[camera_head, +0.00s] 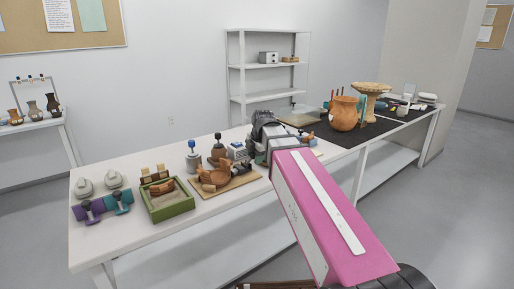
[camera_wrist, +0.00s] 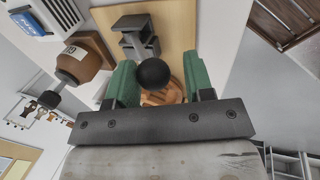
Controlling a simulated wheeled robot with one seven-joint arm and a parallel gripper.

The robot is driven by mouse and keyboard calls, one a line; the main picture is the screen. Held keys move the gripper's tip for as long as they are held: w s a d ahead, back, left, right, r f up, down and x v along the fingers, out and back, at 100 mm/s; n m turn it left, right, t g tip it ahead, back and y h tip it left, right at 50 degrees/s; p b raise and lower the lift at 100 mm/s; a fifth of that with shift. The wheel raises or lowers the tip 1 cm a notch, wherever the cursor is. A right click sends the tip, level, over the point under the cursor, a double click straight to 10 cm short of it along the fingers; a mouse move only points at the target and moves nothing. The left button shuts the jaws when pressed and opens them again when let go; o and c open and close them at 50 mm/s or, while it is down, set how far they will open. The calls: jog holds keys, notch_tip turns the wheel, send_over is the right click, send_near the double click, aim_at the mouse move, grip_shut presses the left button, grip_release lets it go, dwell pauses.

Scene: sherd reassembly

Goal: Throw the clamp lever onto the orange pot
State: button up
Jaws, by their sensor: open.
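My gripper (camera_wrist: 159,78) is open. The clamp's grey metal body (camera_wrist: 135,30) stands on a tan board just beyond the knob. Part of an orange pot (camera_wrist: 174,96) shows below the knob. In the head view, the orange pot (camera_head: 212,176) lies on the wooden board (camera_head: 206,193), and a dark clamp part (camera_head: 240,168) is beside it. My arm hides much of the gripper there.
A green sand tray (camera_head: 168,208) stands left of the board. A brown bottle with a dark top (camera_wrist: 82,60) and a white and blue box (camera_wrist: 30,18) stand close to my gripper. A large orange jar (camera_head: 344,114) stands farther right on a black mat.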

jog(key=shift+v, duration=2.3)
jog(key=shift+s, duration=0.1)
